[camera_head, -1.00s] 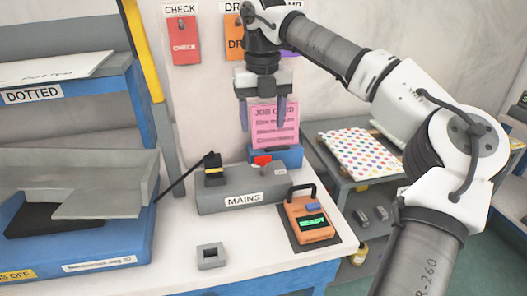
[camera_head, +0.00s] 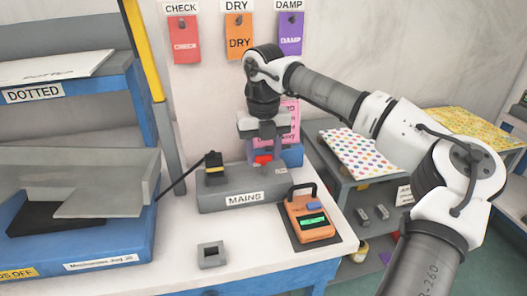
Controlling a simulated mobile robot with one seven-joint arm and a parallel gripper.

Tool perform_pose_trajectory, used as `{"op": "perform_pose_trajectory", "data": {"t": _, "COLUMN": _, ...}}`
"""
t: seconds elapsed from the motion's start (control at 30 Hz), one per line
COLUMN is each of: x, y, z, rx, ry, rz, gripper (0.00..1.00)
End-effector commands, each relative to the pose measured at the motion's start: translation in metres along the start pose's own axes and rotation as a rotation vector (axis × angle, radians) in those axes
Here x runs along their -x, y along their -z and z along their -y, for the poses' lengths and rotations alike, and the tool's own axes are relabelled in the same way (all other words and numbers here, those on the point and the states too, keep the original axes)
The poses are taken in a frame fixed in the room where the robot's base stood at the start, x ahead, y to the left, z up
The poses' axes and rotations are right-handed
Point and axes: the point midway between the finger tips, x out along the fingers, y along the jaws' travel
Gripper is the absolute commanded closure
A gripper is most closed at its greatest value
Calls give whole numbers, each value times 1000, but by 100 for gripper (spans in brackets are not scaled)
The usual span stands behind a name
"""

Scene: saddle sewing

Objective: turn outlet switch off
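The outlet is a grey box (camera_head: 243,197) labelled MAINS on the white bench. A black plug with a yellow band (camera_head: 214,170) stands in its left end, with a black cord running off to the left. A red switch (camera_head: 263,160) sits on its top, right of the plug. My gripper (camera_head: 265,160) points down directly over the red switch, its fingers apart on either side of it. I cannot tell whether the fingertips touch the switch. The gripper hides part of the pink job card (camera_head: 291,112) behind it.
An orange meter (camera_head: 311,217) with a handle and green display stands right of the box on a dark mat. A small grey square holder (camera_head: 212,255) lies in front. Red, orange and purple tags (camera_head: 291,36) hang on the back panel. A blue block (camera_head: 293,155) stands behind the box.

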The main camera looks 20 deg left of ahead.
Motion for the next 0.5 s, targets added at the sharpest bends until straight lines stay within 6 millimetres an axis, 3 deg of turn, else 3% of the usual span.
{"op": "perform_pose_trajectory", "data": {"t": 0.03, "x": 0, "y": 0, "z": 0, "rx": 0, "ry": 0, "rz": 0, "gripper": 61}}
{"op": "perform_pose_trajectory", "data": {"t": 0.2, "x": 0, "y": 0, "z": 0, "rx": 0, "ry": 0, "rz": 0, "gripper": 83}}
{"op": "perform_pose_trajectory", "data": {"t": 0.5, "x": 1, "y": 0, "z": 0, "rx": 32, "ry": 0, "rz": 0, "gripper": 85}}
